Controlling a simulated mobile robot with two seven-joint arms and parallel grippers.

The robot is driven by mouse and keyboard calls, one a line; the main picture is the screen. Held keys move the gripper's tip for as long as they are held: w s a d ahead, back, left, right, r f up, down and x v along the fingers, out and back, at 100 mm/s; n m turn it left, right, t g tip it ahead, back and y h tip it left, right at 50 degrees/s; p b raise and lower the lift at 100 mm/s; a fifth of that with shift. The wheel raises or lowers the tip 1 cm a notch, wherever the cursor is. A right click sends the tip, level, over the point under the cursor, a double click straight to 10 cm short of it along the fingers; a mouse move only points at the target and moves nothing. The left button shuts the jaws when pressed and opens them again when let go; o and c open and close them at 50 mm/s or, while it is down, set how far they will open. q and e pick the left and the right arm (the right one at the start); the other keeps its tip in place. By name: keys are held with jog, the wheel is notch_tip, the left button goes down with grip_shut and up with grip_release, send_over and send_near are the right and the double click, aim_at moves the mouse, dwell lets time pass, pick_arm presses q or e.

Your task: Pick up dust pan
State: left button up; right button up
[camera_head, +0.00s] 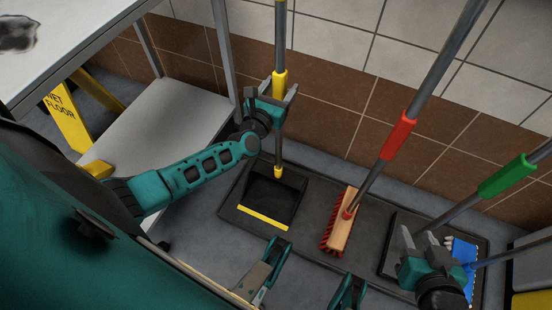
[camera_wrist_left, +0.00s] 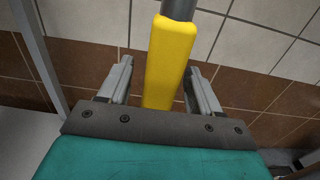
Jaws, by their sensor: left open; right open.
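The dust pan (camera_head: 270,200) is black with a yellow front lip and stands on a dark mat by the wall. Its long upright handle has a yellow grip (camera_head: 279,82), which also fills the middle of the left wrist view (camera_wrist_left: 170,62). My left gripper (camera_head: 283,92) is at the yellow grip, open, with one finger on each side of it and gaps visible in the left wrist view (camera_wrist_left: 152,88). My right gripper (camera_head: 412,240) is low at the right, near the blue-headed tool; its fingers show only partly.
A red-handled broom (camera_head: 341,222) stands right of the dust pan on the mat (camera_head: 310,238). A green-handled tool (camera_head: 506,177) leans further right. A grey shelf table (camera_head: 160,120) and a yellow wet-floor sign (camera_head: 68,118) are at the left. The tiled wall (camera_head: 330,85) is close behind.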

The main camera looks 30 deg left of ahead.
pick_arm(q)
jog(key=shift+w, duration=0.25)
jog(key=shift+c, duration=0.4)
jog(key=c, duration=1)
jog(key=shift+r, duration=0.1)
grip_shut()
jog(key=shift+r, duration=0.1)
